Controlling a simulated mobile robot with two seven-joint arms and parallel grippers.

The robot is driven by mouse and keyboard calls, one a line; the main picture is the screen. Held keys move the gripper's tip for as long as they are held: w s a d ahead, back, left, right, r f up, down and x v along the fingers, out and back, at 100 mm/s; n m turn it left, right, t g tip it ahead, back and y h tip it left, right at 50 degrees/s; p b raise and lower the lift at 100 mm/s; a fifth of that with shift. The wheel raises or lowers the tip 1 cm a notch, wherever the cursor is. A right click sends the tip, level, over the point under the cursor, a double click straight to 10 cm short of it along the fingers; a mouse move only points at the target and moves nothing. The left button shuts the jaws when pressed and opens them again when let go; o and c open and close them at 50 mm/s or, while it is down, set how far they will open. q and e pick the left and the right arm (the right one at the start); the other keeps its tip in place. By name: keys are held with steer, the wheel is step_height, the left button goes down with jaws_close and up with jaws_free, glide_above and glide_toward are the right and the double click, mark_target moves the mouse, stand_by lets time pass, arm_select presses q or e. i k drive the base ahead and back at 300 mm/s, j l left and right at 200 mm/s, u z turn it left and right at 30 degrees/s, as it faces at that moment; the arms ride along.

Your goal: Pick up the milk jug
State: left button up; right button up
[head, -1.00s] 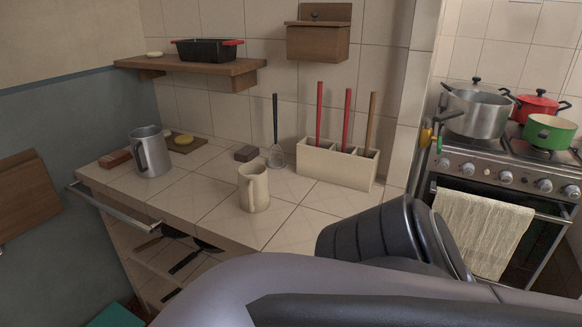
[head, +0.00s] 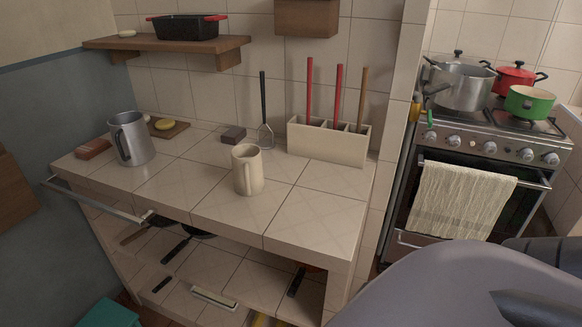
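Two jug-like vessels stand upright on the tiled counter (head: 315,225) in the head view. A grey metal jug (head: 135,142) with a handle on its left side is at the left. A cream jug (head: 249,172), its handle toward the front left, stands nearer the middle of the counter. I cannot tell from their looks which one holds milk. Nothing touches either of them. Part of my own arm fills the lower right corner. Neither of my grippers shows.
A cream holder (head: 326,145) with upright long-handled utensils stands at the back right. A metal rail (head: 95,201) runs along the front left edge. Counter around the cream jug is clear.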

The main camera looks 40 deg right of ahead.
mark_target(246, 161)
steer(key=i+j+z, duration=0.1)
steer(key=z, duration=0.3)
steer(key=j+z, duration=0.15)
steer(key=z, duration=0.3)
steer(key=i+j+z, duration=0.1)
steer(key=z, duration=0.3)
steer(key=j+z, duration=0.25)
steer(key=z, duration=0.2)
steer(key=j+z, duration=0.2)
steer(key=z, duration=0.2)
